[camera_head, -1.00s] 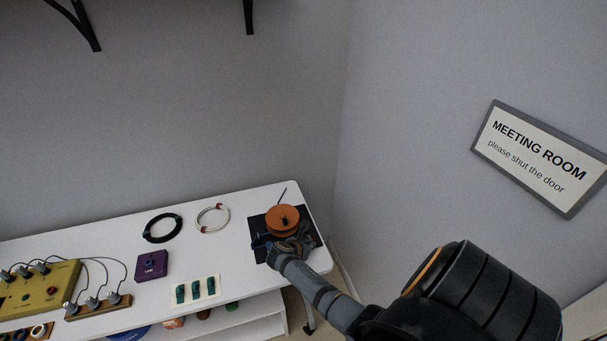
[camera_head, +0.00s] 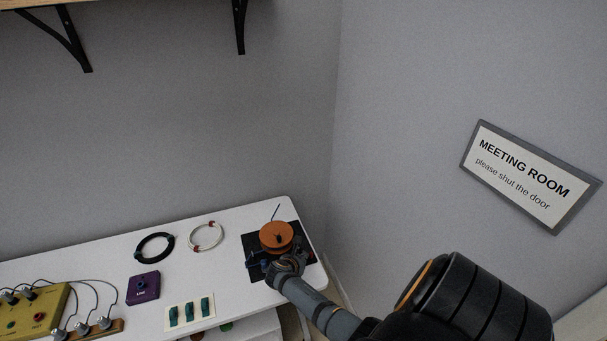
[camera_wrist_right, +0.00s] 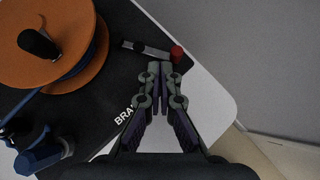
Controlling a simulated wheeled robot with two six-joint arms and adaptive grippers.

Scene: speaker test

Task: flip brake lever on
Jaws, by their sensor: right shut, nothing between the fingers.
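The brake lever (camera_wrist_right: 148,49) is a small grey bar with a black end and a red tip (camera_wrist_right: 177,54), at the top middle of the right wrist view. It lies on a black base plate (camera_wrist_right: 100,105), beside white lettering that reads "BRA", the rest hidden by my fingers. My right gripper (camera_wrist_right: 160,68) is shut and empty, its fingertips just below the lever near the red tip. I cannot tell whether they touch it. In the head view, my right gripper (camera_head: 284,265) is at the plate's near side and hides the lever. My left gripper is out of view.
An orange spool (camera_head: 276,236) with a black knob stands on the plate, close to the lever. A blue part (camera_wrist_right: 40,155) sits at lower left. The white table (camera_head: 110,250) also holds wire coils, a purple box (camera_head: 143,287) and a yellow box. A wall is close behind.

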